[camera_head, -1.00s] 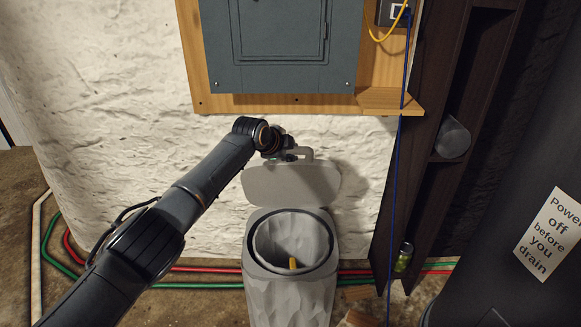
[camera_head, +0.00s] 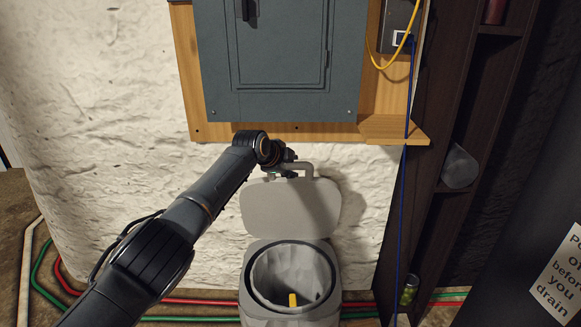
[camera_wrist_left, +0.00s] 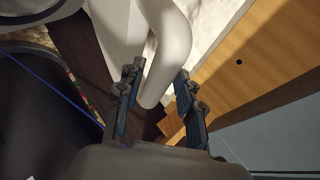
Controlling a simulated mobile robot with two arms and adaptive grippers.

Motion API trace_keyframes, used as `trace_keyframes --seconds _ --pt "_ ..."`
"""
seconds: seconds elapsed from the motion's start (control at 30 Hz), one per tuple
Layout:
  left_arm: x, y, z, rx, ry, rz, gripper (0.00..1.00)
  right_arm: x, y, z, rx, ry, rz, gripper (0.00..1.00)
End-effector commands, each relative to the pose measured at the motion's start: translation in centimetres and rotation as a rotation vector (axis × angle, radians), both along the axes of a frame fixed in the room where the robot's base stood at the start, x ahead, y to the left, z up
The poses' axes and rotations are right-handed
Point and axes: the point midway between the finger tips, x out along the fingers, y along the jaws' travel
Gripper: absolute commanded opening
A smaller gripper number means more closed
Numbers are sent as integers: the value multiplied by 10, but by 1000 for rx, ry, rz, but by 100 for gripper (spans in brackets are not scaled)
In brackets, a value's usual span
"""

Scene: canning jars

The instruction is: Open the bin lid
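The grey bin (camera_head: 256,305) stands against the white wall with its mouth uncovered; a liner and a small yellow item (camera_head: 292,299) show inside. Its flat grey lid (camera_head: 290,210) is raised, standing nearly upright behind the mouth. A bent light handle (camera_head: 306,166) sits at the lid's top edge. My left gripper (camera_head: 288,161) is at this handle. In the left wrist view, my left gripper (camera_wrist_left: 160,70) has its fingers apart, with the pale handle (camera_wrist_left: 168,60) reaching between them. A gap shows beside the right finger; whether the left one touches is unclear. My right gripper is out of view.
A grey electrical panel (camera_head: 280,60) on a wooden board (camera_head: 190,80) hangs just above. A dark shelf (camera_head: 430,215) and a blue cable (camera_head: 402,200) stand right of the bin. Red and green pipes run along the floor. A signed dark unit is at far right.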

Motion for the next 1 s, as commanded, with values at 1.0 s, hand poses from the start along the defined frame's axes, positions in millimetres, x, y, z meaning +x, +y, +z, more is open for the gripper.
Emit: trace_keyframes --seconds 1.0 --pt "-37 22 31 3 1 -1 46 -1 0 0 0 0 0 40"
